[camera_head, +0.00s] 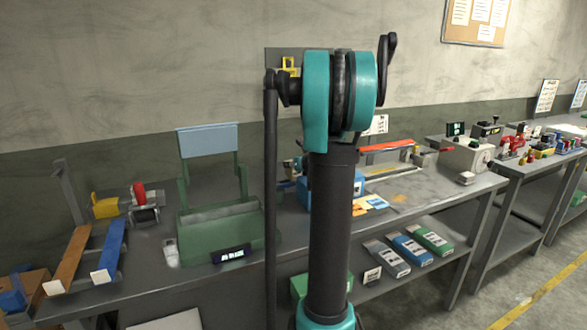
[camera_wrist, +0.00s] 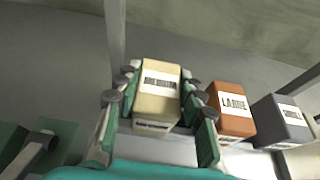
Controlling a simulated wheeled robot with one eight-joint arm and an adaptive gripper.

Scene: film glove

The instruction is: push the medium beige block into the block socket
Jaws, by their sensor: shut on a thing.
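The beige block (camera_wrist: 158,85), with a white label on top whose text is too blurred to read surely, sits between the fingers of my gripper (camera_wrist: 157,98) in the wrist view. The teal fingers with dark round pads lie along both its sides, shut on it. The block's near end, with another label, faces the camera. My gripper and this block do not show in the head view, where my own arm blocks the middle. I cannot make out the block socket in either view.
In the wrist view an orange-brown block (camera_wrist: 231,108) labelled LARGE stands close right of my gripper, with a dark grey block (camera_wrist: 283,117) beyond it. In the head view a green machine (camera_head: 222,225) stands on the cluttered workbench (camera_head: 150,262); several labelled boxes lie on the shelf below.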

